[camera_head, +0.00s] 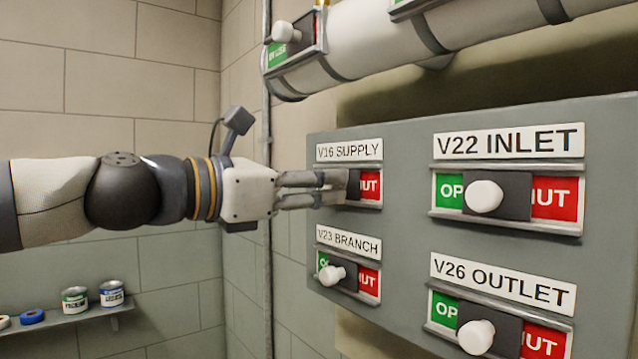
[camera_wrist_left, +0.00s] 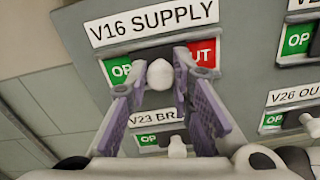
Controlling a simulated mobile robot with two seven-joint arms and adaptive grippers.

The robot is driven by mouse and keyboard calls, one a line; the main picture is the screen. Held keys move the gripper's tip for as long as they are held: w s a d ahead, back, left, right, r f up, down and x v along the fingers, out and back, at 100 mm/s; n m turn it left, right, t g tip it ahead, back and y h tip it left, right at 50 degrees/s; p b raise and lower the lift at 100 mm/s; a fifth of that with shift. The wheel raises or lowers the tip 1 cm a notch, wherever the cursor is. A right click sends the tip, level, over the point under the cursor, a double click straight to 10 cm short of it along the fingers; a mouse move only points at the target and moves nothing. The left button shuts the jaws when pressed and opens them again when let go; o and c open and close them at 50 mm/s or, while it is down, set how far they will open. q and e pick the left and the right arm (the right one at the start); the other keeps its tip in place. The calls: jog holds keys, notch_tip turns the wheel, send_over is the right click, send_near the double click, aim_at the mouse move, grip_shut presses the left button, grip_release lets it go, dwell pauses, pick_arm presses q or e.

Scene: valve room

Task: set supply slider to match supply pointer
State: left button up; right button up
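The V16 SUPPLY slider (camera_head: 354,184) is at the upper left of the grey panel. In the left wrist view its white knob (camera_wrist_left: 160,75) stands in front of a dark plate, with green "OP" to its left and red "UT" to its right. My left gripper (camera_head: 325,188) reaches it from the left, and its fingers hide the knob in the head view. I cannot identify a supply pointer in these views. My right gripper is out of view.
The V23 BRANCH slider (camera_head: 333,275) is just below, with V22 INLET (camera_head: 484,196) and V26 OUTLET (camera_head: 476,337) to the right. A pipe (camera_head: 375,40) with another slider (camera_head: 284,32) runs above. A shelf (camera_head: 60,318) with cans is at lower left.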

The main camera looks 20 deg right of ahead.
pick_arm(q)
grip_shut()
jog(key=shift+w+a+r, duration=0.1)
jog(key=shift+w+a, duration=0.2)
jog(key=shift+w, duration=0.5)
jog(key=shift+w+a, duration=0.25)
jog(key=shift+w, duration=0.55)
